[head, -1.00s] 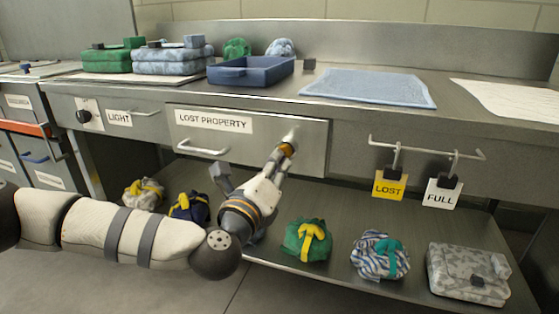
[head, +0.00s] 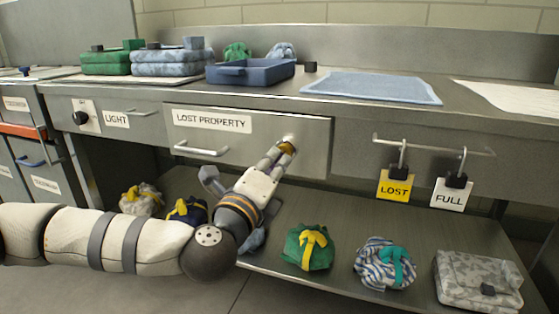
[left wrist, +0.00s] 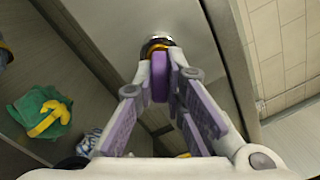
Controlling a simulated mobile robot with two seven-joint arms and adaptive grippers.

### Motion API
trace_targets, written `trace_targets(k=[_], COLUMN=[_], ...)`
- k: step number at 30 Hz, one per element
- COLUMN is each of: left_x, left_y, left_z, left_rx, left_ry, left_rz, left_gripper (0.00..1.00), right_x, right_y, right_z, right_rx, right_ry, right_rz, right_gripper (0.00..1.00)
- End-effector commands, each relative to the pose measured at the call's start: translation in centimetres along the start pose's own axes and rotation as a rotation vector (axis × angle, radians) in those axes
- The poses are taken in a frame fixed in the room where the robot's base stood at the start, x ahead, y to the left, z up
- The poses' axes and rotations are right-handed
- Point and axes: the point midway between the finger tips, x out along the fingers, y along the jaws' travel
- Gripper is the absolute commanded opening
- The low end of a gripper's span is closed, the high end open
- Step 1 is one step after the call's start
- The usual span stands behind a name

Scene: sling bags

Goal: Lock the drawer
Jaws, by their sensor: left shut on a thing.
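The closed drawer labelled LOST PROPERTY (head: 250,150) has a bar handle (head: 201,149) at its left and a round metal lock (head: 289,138) at its upper right. My left gripper (head: 284,149) reaches up to the lock. Its fingers are shut on a small key-like piece at the lock. The left wrist view shows this key (left wrist: 159,76) as a purple piece between the fingertips, with a yellow-orange ring against the shiny lock. How deep the key sits in the lock is hidden. My right gripper is not in view.
LOST (head: 395,187) and FULL (head: 452,195) tags hang from padlocks on a rail at right. Several bags lie on the shelf below, including a green one (head: 308,247).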

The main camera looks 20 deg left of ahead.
Motion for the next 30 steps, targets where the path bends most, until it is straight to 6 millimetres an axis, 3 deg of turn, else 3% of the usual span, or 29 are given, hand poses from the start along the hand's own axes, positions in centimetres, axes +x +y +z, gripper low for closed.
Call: trace_targets(k=[13,24,30], left_x=[0.0,0.0,0.1], left_y=[0.4,0.2,0.5], left_z=[-0.1,0.0,-0.2], left_rx=[-0.265,-0.291,-0.354], left_ry=[-0.002,-0.002,-0.002], left_rz=[0.003,0.001,0.004], left_gripper=[0.0,0.0,0.0], right_x=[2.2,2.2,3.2], right_y=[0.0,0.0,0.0], right_z=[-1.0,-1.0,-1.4], right_rx=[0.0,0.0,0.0], right_ry=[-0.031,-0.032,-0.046], right_rz=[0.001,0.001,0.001], right_gripper=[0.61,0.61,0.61])
